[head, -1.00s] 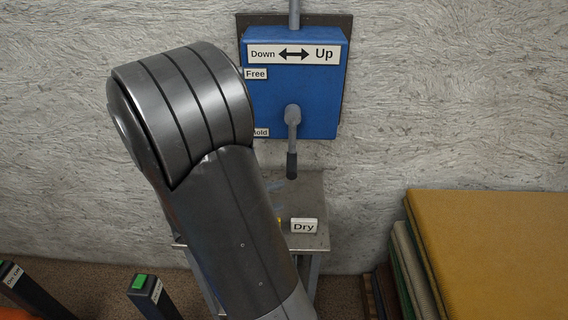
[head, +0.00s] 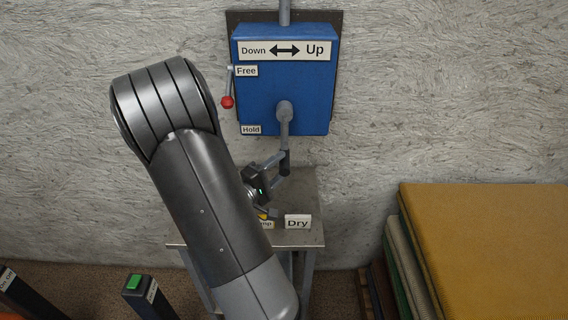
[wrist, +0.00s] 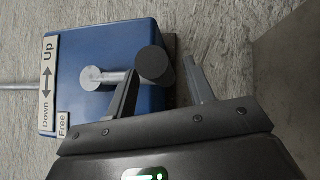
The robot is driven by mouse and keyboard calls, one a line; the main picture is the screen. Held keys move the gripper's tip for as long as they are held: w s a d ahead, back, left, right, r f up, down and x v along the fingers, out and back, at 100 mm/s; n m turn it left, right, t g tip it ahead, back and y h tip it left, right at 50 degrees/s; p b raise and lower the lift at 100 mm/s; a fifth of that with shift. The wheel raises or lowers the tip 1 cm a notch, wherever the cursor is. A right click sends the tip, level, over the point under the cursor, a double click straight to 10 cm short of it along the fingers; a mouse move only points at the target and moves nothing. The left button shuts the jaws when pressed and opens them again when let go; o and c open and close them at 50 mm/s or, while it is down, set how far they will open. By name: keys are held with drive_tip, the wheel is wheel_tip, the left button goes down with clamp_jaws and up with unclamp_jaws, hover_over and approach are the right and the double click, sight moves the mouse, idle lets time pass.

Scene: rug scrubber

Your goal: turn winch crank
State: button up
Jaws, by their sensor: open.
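The blue winch box (head: 258,92) is fixed to the wall, with a "Down ↔ Up" sign at its top. Its grey crank arm (head: 284,118) hangs down and ends in a dark handle (head: 285,162). My gripper (head: 286,168) is open at the handle, its fingers reaching in from the lower left. In the wrist view, the handle's round dark end (wrist: 154,65) shows between the two spread fingers (wrist: 163,72), nearer the left one. I cannot tell whether a finger touches it. The crank arm's hub (wrist: 92,78) shows behind.
A red-knobbed lever (head: 228,101) stands beside the box, between the "Free" and "Hold" labels. A metal table (head: 300,240) with a "Dry" sign (head: 298,222) is below. Stacked rugs (head: 480,230) fill the right. A green-button post (head: 135,283) stands at lower left.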

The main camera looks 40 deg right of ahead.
drive_tip(key=shift+d+r, duration=0.15)
drive_tip(key=shift+d, duration=0.9)
clamp_jaws()
